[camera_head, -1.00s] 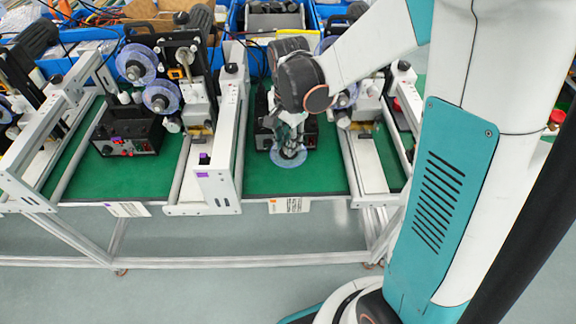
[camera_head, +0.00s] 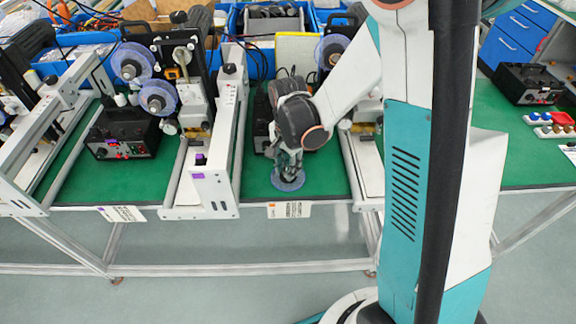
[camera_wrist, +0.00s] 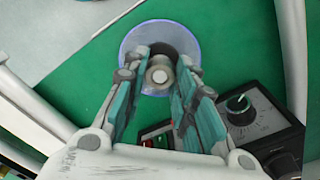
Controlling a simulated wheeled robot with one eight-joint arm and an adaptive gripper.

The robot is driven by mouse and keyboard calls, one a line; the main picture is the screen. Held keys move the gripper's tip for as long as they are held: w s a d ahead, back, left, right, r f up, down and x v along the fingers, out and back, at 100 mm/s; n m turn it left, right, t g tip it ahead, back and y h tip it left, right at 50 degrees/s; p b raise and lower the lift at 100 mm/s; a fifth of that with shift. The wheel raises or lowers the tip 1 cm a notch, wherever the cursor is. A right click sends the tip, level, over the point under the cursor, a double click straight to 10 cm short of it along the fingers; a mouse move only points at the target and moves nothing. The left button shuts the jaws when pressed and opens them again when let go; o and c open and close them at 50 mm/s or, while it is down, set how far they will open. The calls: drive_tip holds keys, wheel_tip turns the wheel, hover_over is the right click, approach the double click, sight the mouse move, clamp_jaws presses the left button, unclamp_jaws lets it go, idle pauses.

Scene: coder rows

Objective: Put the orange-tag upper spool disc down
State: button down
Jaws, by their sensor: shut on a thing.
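My gripper (camera_head: 288,160) points down over the green bench mat between two white rail frames. In the wrist view its two fingers (camera_wrist: 162,82) are shut around the hub of a translucent blue-violet spool disc (camera_wrist: 135,40). The disc also shows in the head view (camera_head: 290,183), flat beneath the fingers, low over the green mat (camera_head: 325,180) near the front edge. I cannot tell whether it touches the mat. An orange-marked tag (camera_head: 289,210) hangs on the bench edge just below it.
A black control box with a dial (camera_wrist: 255,120) stands close beside the disc. White rails (camera_head: 225,135) bound the bay on both sides. The left machine carries two similar discs (camera_head: 157,98). Green mat is free around the disc.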

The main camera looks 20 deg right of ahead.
drive_tip(key=shift+f, duration=0.15)
drive_tip(key=c, duration=1.3)
unclamp_jaws()
wheel_tip(320, 180, up, 13)
drive_tip(key=p, duration=0.4)
drive_tip(key=s+r+n+t, duration=0.7)
drive_tip(key=s+r+n, duration=0.5)
drive_tip(key=s, duration=0.3)
